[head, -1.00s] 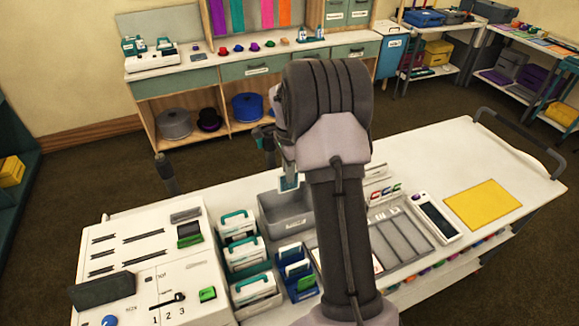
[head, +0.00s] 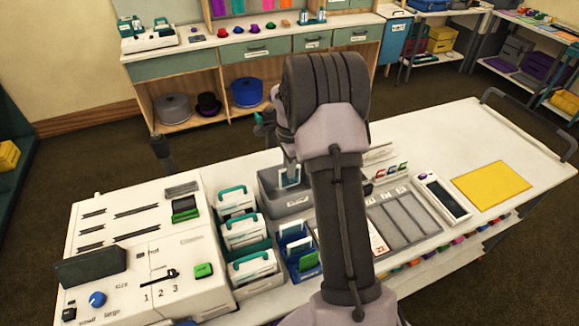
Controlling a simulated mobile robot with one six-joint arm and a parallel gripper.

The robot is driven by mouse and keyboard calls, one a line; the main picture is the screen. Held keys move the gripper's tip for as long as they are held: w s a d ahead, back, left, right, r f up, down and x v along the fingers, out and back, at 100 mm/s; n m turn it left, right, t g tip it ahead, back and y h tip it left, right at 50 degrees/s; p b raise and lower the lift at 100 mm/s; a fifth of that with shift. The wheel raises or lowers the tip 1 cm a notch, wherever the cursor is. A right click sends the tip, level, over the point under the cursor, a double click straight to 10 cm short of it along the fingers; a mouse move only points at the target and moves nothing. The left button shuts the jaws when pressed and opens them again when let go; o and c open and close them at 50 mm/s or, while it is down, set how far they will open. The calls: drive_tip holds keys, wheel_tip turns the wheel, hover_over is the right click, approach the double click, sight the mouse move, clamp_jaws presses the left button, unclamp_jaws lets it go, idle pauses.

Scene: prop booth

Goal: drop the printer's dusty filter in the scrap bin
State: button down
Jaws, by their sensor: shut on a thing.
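The printer (head: 165,262) is the large white machine with slots and knobs at the left of the white worktop. A grey open bin (head: 292,206) with a small label, which I take for the scrap bin, stands right of the printer behind the cartridge holders. My gripper (head: 289,168) points down over this bin and is shut on a small blue-edged pale panel, likely the filter (head: 290,178). The filter hangs upright at the bin's mouth, its lower part against the bin's inside in the picture. I cannot tell if it touches the bin. My arm hides the bin's right side.
A grey sectioned tray (head: 405,218), a handheld device (head: 441,197) and a yellow mat (head: 492,186) lie to the right. The worktop's far right is clear.

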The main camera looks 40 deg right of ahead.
drive_tip(key=c, duration=1.4)
unclamp_jaws()
wheel_tip(320, 180, up, 18)
drive_tip(key=p, duration=0.4)
drive_tip(key=shift+f+p, duration=0.25)
drive_tip(key=shift+p, duration=0.05)
